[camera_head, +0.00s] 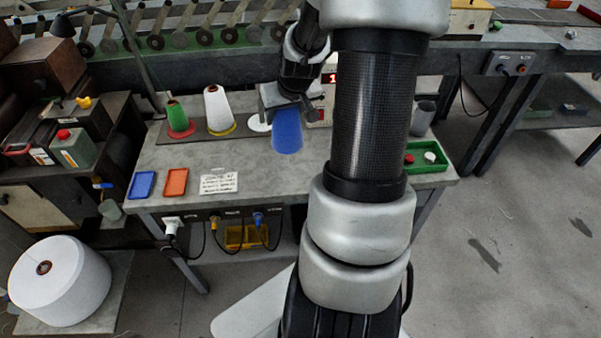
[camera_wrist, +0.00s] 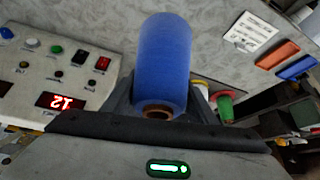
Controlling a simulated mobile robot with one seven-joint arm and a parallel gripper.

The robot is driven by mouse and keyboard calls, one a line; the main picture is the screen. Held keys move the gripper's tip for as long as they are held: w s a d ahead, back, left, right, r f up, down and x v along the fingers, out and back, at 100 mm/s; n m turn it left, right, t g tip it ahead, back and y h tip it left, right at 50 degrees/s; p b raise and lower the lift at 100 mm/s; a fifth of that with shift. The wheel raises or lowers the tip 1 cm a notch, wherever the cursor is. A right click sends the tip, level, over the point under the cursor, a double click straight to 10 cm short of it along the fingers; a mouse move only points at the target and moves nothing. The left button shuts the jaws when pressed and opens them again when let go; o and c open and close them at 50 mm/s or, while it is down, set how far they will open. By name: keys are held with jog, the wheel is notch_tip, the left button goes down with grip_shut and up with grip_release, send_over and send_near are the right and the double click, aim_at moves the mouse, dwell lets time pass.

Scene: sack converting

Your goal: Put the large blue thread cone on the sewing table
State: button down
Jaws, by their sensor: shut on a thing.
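The large blue thread cone (camera_head: 287,131) is in my gripper (camera_head: 283,103), over the middle of the grey sewing table (camera_head: 265,171). In the wrist view the blue cone (camera_wrist: 166,62) sits between the fingers of my gripper (camera_wrist: 158,105), with the brown end of its core toward the camera. My gripper is shut on the cone. I cannot tell whether the cone's far end touches the table top. My arm hides part of the table's right side.
A green cone (camera_head: 176,117) and a white cone (camera_head: 217,109) stand at the back left. Blue (camera_head: 141,184) and orange (camera_head: 175,182) trays and a white card (camera_head: 219,184) lie at front left. A green tray (camera_head: 427,157) is at right. A control box (camera_wrist: 60,85) shows beside my gripper.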

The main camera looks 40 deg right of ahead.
aim_at(296, 110)
jog(key=d, duration=0.1)
jog(key=s+d, duration=0.1)
jog(key=shift+s+d+r+m, duration=0.2)
jog(key=shift+d+r+m, duration=0.1)
jog(key=shift+d+r, duration=0.1)
jog(key=shift+s+d+f+b, duration=0.1)
jog(key=shift+s+d+b, duration=0.1)
jog(key=shift+b, duration=0.15)
jog(key=shift+w+f+b, duration=0.1)
jog(key=shift+f+b, duration=0.7)
jog(key=shift+f, duration=4)
jog(key=shift+f, duration=0.1)
jog(key=c, duration=0.7)
grip_release()
jog(key=shift+f, duration=0.1)
jog(key=shift+c, duration=0.2)
jog(key=p+v, duration=0.3)
jog(key=v, duration=0.8)
jog(key=shift+s+a+r+p, duration=0.1)
jog(key=shift+s+r+p, duration=0.1)
jog(key=shift+r, duration=0.1)
jog(key=shift+s+a+r+p, duration=0.1)
jog(key=shift+a+r+p, duration=0.1)
jog(key=shift+r, duration=0.1)
